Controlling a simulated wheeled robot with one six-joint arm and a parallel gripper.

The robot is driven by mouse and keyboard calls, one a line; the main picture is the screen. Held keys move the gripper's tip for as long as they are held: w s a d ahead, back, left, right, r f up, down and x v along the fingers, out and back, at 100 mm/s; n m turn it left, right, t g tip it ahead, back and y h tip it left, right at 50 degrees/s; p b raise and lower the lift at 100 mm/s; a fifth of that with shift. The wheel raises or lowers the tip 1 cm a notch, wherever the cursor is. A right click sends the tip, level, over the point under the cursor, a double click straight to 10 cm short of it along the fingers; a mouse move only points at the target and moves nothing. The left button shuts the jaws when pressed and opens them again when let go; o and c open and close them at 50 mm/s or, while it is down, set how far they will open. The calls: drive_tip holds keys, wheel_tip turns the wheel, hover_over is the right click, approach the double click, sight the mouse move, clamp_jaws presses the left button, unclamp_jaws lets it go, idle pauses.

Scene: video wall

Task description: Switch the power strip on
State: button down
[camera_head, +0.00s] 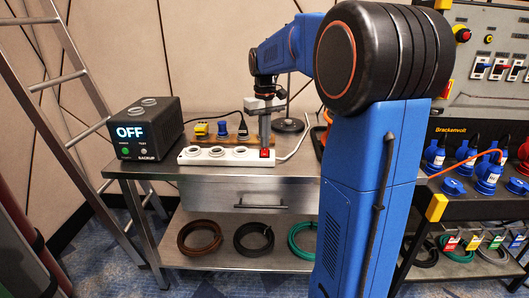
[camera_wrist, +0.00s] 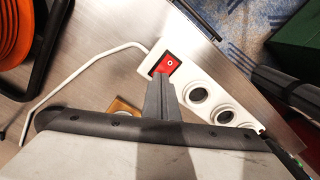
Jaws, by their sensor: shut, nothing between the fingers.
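The white power strip (camera_head: 250,160) lies on the steel worktop with several round sockets and a red rocker switch (camera_head: 266,153) at its right end. In the wrist view the strip (camera_wrist: 218,100) runs diagonally, and the red switch (camera_wrist: 166,64) shows a white round mark. My gripper (camera_head: 265,144) is shut and empty, pointing down at the switch. In the wrist view its closed fingertips (camera_wrist: 160,80) overlap the near edge of the switch; I cannot tell whether they touch it. Part of the switch is hidden behind the fingers.
A black backup box (camera_head: 145,128) reading OFF stands left of the strip. Behind the strip is a wooden board (camera_head: 235,138) with small plugs. A white cable (camera_head: 295,145) leaves the strip's right end. An orange reel (camera_wrist: 14,35) stands nearby.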

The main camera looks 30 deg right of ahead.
sight(264, 150)
drive_tip(key=shift+f, duration=0.65)
idle(0.4)
drive_tip(key=shift+r, duration=0.1)
wheel_tip(264, 150, up, 7)
idle(1.0)
idle(0.4)
drive_tip(key=s+a+f+t, duration=0.1)
drive_tip(key=s+a+f, duration=0.1)
drive_tip(key=s+a, duration=0.45)
drive_tip(key=s+a+f+t, duration=0.15)
drive_tip(key=s+a, duration=0.25)
drive_tip(key=s, duration=0.6)
drive_tip(key=s+a+f+t, duration=0.2)
drive_tip(key=s+a+f, duration=0.3)
drive_tip(key=s+f, duration=0.6)
drive_tip(key=s, duration=0.2)
drive_tip(key=shift+s+a+n, duration=0.15)
drive_tip(key=shift+s+n, duration=0.2)
drive_tip(key=shift+n, duration=0.05)
